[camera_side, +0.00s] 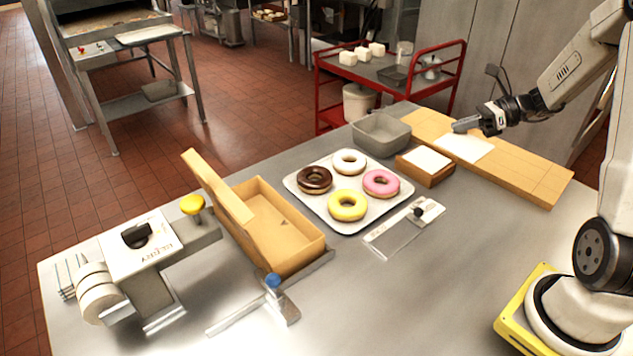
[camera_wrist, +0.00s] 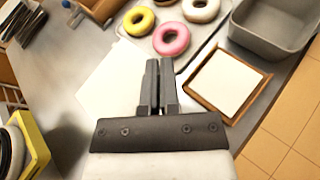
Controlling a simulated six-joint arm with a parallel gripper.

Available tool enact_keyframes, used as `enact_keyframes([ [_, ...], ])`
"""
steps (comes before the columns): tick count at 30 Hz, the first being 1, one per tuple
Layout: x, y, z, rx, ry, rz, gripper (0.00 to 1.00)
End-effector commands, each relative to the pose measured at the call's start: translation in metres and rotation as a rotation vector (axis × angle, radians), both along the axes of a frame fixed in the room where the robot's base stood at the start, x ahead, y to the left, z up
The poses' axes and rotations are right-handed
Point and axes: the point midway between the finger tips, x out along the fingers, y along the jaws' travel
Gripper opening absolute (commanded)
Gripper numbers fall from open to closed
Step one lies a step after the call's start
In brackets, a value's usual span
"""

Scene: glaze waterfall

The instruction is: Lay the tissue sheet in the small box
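The tissue sheet (camera_side: 468,148) is a thin white square. In the side view it shows just below my gripper (camera_side: 458,125), against the tan board. In the wrist view the sheet (camera_wrist: 105,88) spreads out beside and under the fingers of my gripper (camera_wrist: 159,64), over grey table. The fingers are close together and appear shut on it; the exact pinch point is hidden. The small box (camera_side: 290,250) is brown cardboard with its lid raised on the left. Its inside looks empty, and it stands well left of my gripper, beyond the donut tray.
A tray (camera_side: 348,229) of donuts lies between the box and my gripper. A wooden holder (camera_side: 430,178) with white sheets and a grey bin (camera_side: 381,141) stand near the gripper. A scale (camera_side: 400,230), a blue-knobbed fixture (camera_side: 283,305) and a machine (camera_side: 140,245) flank the box.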

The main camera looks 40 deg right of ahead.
Motion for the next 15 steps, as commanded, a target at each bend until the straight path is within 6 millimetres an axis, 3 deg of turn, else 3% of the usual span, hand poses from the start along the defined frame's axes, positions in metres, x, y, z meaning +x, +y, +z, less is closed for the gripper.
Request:
enact_keyframes([
  [8,0.040,0.038,0.001,0.000,0.001,0.010,0.00],
  [15,0.081,0.090,0.001,0.001,0.002,0.010,0.00],
])
